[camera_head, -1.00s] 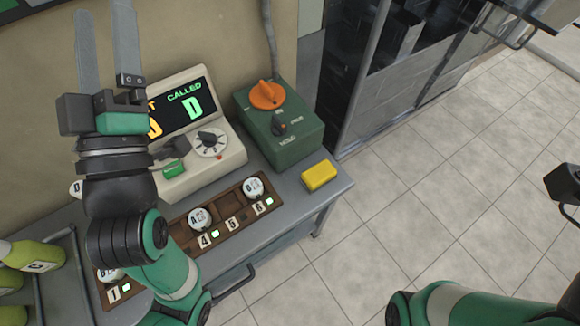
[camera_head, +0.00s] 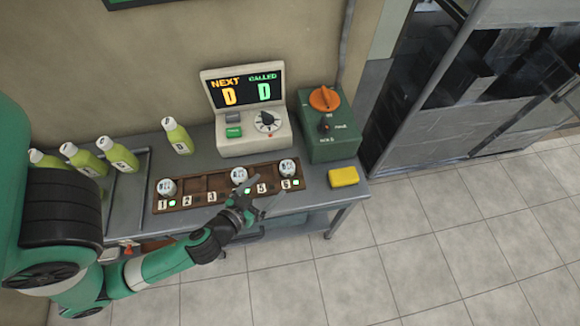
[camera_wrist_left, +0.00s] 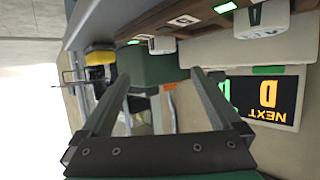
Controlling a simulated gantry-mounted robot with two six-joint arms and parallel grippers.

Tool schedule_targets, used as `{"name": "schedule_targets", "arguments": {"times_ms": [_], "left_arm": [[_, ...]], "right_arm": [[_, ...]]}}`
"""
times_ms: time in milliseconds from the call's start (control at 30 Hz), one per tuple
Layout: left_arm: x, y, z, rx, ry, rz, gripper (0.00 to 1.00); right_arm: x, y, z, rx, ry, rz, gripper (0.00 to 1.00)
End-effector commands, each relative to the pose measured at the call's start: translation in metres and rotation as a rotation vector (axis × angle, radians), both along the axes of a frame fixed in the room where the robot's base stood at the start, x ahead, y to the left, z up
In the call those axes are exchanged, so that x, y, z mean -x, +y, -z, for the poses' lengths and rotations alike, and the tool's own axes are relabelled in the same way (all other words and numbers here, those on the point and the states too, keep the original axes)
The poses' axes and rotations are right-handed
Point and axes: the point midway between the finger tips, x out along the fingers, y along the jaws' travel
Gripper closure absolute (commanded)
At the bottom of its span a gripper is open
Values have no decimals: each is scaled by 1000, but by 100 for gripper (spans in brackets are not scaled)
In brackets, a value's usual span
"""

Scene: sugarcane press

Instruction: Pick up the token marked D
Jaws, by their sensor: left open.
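Three white round tokens sit in a brown wooden rack (camera_head: 212,189) with numbered slots: one at slot 1 (camera_head: 166,187), one at slot 4 (camera_head: 239,176) and one at slot 6 (camera_head: 288,167). Their letters are too small to read surely now, so I cannot tell which is D. My left gripper (camera_head: 262,192) is open and empty, in front of the rack near slots 5 and 6. In the left wrist view, its fingers (camera_wrist_left: 160,75) are apart, with two tokens (camera_wrist_left: 262,19) (camera_wrist_left: 162,45) beyond them. My right gripper is out of view.
A display unit (camera_head: 252,145) behind the rack reads NEXT D and CALLED D. A green box (camera_head: 325,145) with an orange knob stands right of it, with a yellow block (camera_head: 343,177) in front. Several yellow-green bottles (camera_head: 88,163) stand at left. The floor at right is clear.

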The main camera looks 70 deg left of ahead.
Motion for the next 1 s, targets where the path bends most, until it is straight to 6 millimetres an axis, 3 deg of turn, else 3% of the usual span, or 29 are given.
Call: {"name": "schedule_targets", "arguments": {"times_ms": [300,567,833,1000], "left_arm": [[-40,30,19,-1,-3,-5,2],[-49,37,24,1,-3,-4,2],[-78,62,41,0,-5,-2,2],[-80,63,43,-1,-3,-2,2]], "right_arm": [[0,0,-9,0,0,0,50],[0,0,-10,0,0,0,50],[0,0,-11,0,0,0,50],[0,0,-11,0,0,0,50]]}}
